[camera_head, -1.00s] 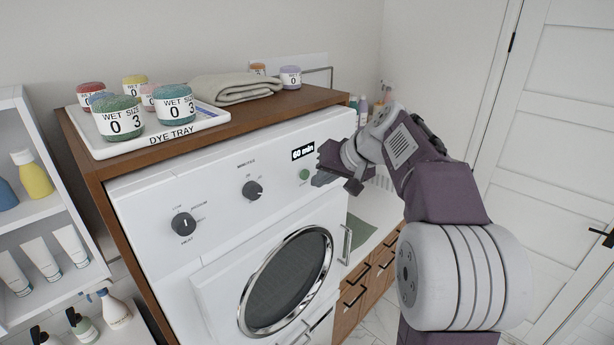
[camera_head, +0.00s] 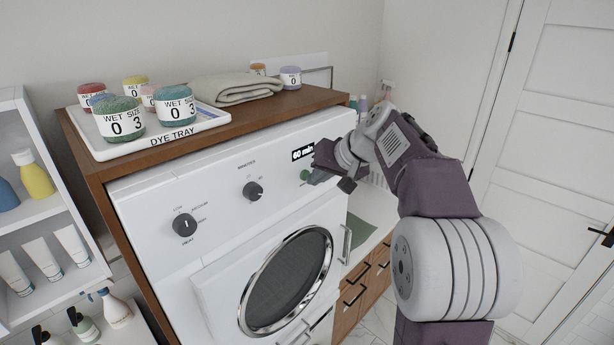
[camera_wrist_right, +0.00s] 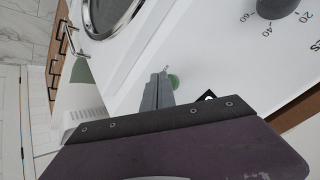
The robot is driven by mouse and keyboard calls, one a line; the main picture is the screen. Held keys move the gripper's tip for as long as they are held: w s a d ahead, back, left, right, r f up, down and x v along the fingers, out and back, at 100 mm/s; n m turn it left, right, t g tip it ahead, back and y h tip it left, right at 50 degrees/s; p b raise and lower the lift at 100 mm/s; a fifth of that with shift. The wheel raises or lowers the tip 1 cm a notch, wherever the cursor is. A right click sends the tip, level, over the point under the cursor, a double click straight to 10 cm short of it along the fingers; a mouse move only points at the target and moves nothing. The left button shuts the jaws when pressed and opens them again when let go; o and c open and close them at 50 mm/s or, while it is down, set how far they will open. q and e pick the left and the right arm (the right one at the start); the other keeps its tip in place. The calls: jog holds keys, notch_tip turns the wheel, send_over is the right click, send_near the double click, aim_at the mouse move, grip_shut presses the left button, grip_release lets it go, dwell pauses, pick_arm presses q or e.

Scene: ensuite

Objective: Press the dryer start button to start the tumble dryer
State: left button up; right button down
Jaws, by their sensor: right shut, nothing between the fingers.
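The white tumble dryer (camera_head: 215,215) stands in a wooden surround, its round door (camera_head: 290,272) shut. Its green start button (camera_head: 304,175) is at the right of the panel, under a black display (camera_head: 303,154) reading 60 min. In the head view my right gripper (camera_head: 314,180) is beside the button and covers part of it. In the right wrist view the shut, empty fingers (camera_wrist_right: 158,82) point at the panel, and the green button (camera_wrist_right: 173,81) shows right beside their tips. I cannot tell whether they touch it. My left gripper is not in view.
Two dark knobs (camera_head: 184,225) (camera_head: 252,191) sit on the panel left of the button. A dye tray (camera_head: 150,143) with yarn balls and a folded towel (camera_head: 235,88) lie on the wooden top. A shelf with bottles (camera_head: 37,180) stands at the left.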

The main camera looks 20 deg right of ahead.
jog(key=shift+w+a, duration=0.1)
jog(key=shift+w, duration=0.15)
dwell(0.3)
jog(key=shift+s, duration=0.1)
jog(key=shift+s+d+b, duration=0.35)
jog(key=shift+s, duration=0.35)
jog(key=s+d+b, duration=0.2)
jog(key=s, duration=0.3)
jog(key=shift+s+d, duration=0.15)
jog(key=shift+s, duration=0.15)
